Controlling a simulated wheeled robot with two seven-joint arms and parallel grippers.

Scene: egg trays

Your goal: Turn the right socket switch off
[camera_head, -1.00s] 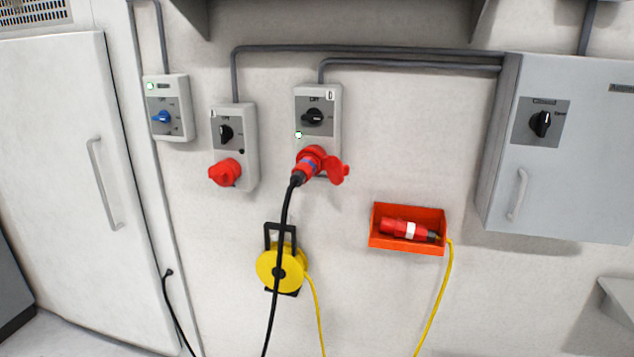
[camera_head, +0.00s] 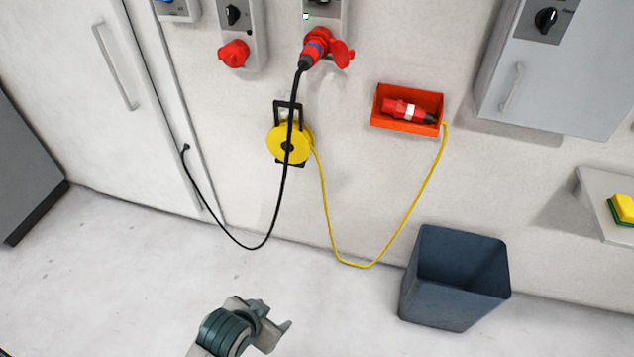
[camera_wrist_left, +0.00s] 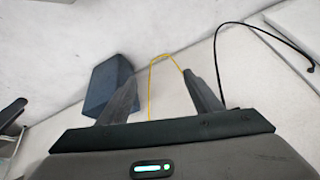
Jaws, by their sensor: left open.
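The right socket (camera_head: 325,15) is at the top edge of the head view, with a small green light lit on it. Its black rotary switch (camera_head: 321,2) is almost wholly cut off by the frame, so its setting cannot be told. A red plug (camera_head: 316,46) with a black cable sits in this socket, beside its open red lid. The left socket (camera_head: 242,30) has a black switch and a closed red cover. My left gripper (camera_head: 270,324) is low at the bottom, far below the sockets. Its fingers (camera_wrist_left: 160,80) are open and empty in the left wrist view. My right gripper is not seen.
A yellow cable reel (camera_head: 281,140) hangs below the right socket. An orange holder (camera_head: 407,126) with a red connector is on the wall. A grey cabinet (camera_head: 545,95) is at right. A dark blue bin (camera_head: 425,300) stands on the floor. The central floor is clear.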

